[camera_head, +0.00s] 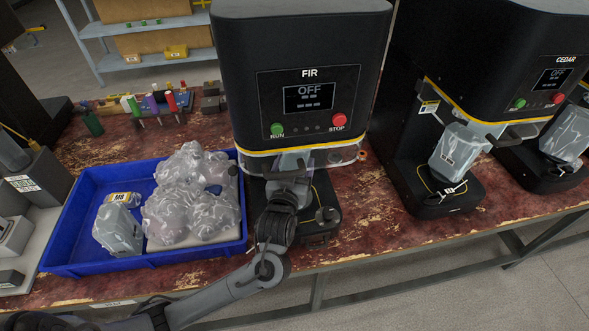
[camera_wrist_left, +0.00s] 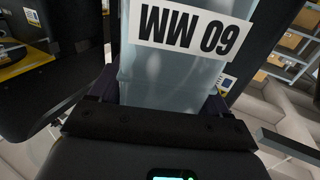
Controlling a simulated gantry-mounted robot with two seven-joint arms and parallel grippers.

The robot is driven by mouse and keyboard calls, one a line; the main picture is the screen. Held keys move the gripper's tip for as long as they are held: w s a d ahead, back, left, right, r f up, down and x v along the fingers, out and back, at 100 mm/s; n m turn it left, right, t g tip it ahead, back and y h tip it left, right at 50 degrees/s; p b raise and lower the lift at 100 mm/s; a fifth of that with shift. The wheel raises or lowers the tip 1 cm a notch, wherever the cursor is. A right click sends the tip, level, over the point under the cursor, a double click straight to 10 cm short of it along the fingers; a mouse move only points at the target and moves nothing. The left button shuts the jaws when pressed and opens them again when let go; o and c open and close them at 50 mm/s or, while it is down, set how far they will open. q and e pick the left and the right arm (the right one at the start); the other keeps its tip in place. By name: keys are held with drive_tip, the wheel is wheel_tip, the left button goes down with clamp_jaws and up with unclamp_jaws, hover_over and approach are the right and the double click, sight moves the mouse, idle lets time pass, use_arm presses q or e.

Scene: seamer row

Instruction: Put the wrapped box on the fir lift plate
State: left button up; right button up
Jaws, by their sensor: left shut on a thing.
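My left gripper (camera_head: 290,176) reaches in front of the FIR machine (camera_head: 300,75) and is shut on a wrapped box. The wrapped box (camera_head: 293,162) is pale blue-grey and mostly hidden behind the gripper and under the machine's head. In the left wrist view the wrapped box (camera_wrist_left: 170,65) stands between the fingers, with a white label reading 60 MM. The fir lift plate (camera_head: 323,212) is low on the black base, partly hidden by my wrist. I cannot tell whether the box touches the plate. My right gripper is out of view.
A blue tray (camera_head: 68,225) left of the FIR machine holds a wrapped box and several plastic-wrapped bundles. The CEDAR machine (camera_head: 490,70) to the right has a wrapped box on its plate. A row of coloured tools (camera_head: 150,103) stands behind the tray.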

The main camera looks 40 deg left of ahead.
use_arm(q)
drive_tip(key=shift+f, duration=0.35)
drive_tip(key=o, duration=1.7)
drive_tip(key=shift+f, duration=0.1)
